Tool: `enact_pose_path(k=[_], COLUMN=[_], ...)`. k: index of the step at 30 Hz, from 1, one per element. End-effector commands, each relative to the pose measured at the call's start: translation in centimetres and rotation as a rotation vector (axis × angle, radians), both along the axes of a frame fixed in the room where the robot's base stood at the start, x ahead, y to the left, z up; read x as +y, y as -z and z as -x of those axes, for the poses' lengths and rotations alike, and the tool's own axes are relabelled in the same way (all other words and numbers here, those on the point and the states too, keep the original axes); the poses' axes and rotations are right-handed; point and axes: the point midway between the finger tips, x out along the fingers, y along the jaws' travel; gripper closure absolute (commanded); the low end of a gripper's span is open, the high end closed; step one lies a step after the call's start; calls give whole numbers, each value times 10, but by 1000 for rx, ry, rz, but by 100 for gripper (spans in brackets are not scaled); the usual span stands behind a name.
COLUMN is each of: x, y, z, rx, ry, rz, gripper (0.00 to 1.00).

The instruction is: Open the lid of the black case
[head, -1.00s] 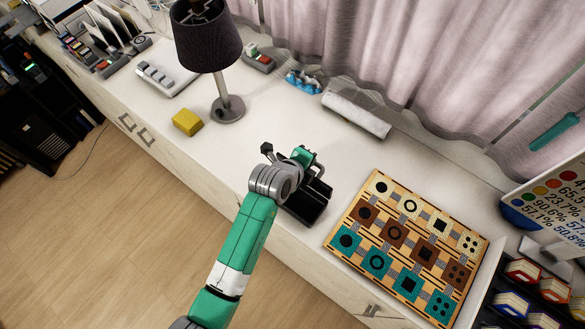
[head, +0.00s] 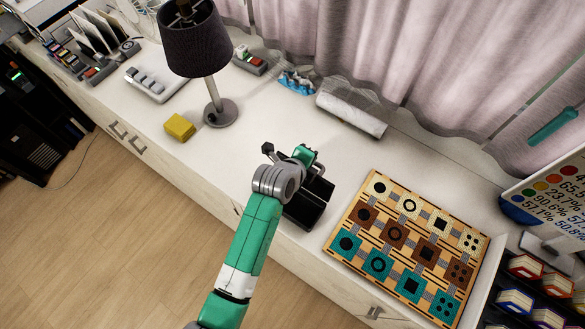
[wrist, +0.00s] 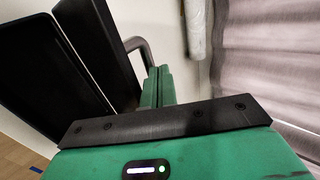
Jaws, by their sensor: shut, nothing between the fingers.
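The black case (head: 303,210) sits on the white counter, partly hidden behind my arm in the head view. Its lid (head: 319,187) stands raised from the body, and the case looks open. In the wrist view two dark case parts, a panel (wrist: 45,75) at the left and another (wrist: 98,45) beside it, stand at an angle to each other. A grey curved bar, perhaps a handle, shows by the fingers. My gripper (wrist: 158,80) is shut and empty, its green fingers close beside the case; I cannot tell whether they touch it.
A patterned game board (head: 408,245) lies right of the case. A lamp (head: 221,112), a yellow block (head: 180,127) and a white roll (head: 351,115) stand on the counter to the left and behind.

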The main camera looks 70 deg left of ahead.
Motion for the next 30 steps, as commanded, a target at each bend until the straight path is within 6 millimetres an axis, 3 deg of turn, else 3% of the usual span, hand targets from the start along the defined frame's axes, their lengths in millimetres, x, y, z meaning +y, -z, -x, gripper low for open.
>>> enact_pose_path(k=[5, 9, 11, 16, 21, 30], x=[-3, -11, -15, -26, -33, -36], y=[-14, -47, -51, -90, -116, -125], z=[4, 14, 20, 37, 48, 52], rx=[0, 1, -1, -2, -2, 0], ry=[1, 3, 5, 3, 3, 3], rz=[-1, 0, -4, -4, -1, 0], gripper=[100, 100, 100, 100, 100, 100])
